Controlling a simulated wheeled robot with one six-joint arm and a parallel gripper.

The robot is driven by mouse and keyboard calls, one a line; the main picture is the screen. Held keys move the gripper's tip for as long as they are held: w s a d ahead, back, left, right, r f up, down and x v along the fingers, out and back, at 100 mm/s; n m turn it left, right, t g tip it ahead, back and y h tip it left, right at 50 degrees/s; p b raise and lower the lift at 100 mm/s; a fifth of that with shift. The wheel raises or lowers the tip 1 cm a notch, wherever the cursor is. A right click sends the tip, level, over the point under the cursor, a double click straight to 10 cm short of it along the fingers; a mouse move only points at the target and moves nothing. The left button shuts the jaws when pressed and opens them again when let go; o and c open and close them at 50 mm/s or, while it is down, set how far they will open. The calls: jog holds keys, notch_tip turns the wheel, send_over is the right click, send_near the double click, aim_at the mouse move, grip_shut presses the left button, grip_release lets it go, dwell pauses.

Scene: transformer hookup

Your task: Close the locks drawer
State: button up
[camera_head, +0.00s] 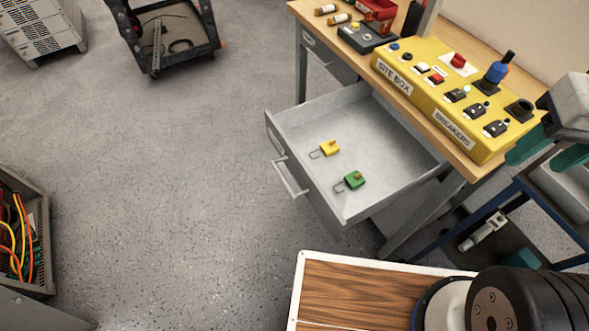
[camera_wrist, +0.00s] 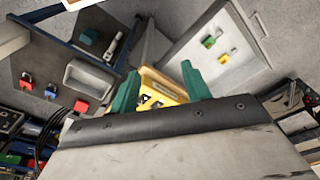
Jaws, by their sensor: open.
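The locks drawer (camera_head: 385,140) is a grey metal drawer pulled well out from under the wooden-topped bench. It holds a yellow padlock (camera_head: 329,148) and a green padlock (camera_head: 354,180), lying apart on its floor. Its bar handle (camera_head: 289,181) is on the front face, pointing left. My gripper (camera_head: 548,152), with green fingers, is at the right edge, near the right end of the yellow box and away from the handle. In the wrist view my gripper (camera_wrist: 157,88) is open and looks empty, with the yellow box beyond its fingers. The drawer (camera_wrist: 190,45) shows above them.
The yellow site box (camera_head: 415,95) with switches and buttons stands on the bench (camera_head: 459,157). A blue-framed cart (camera_head: 510,192) is at the right. A wood-grain panel with a white rim (camera_head: 350,290) is at the bottom. The floor (camera_head: 190,170) left of the drawer is clear.

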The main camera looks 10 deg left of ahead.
jog(key=shift+w+a+f+n+g, duration=0.1)
jog(key=shift+a+f+n+g, duration=0.1)
jog(key=shift+a+f+n, duration=0.3)
jog(key=shift+w+a+f+n+g, duration=0.1)
jog(key=shift+a+f+n+g, duration=0.1)
jog(key=shift+a, duration=0.45)
grip_shut()
jog(key=w+a+f+n+g+h, duration=0.1)
jog(key=w+a+f+n+h, duration=0.1)
jog(key=a+f+n, duration=0.4)
jog(key=w+a+f+n+g+h, duration=0.1)
jog(key=w+a+f+n+h, duration=0.15)
jog(key=a, duration=0.55)
jog(key=n+t+h, duration=0.3)
jog(key=n+t, duration=0.4)
jog(key=n, duration=0.9)
send_near(305, 187)
jog(key=shift+y, duration=0.25)
jog(key=x, duration=0.5)
jog(key=shift+w+d+f, duration=0.15)
jog(key=shift+w+d, duration=0.05)
jog(key=shift+d, duration=0.1)
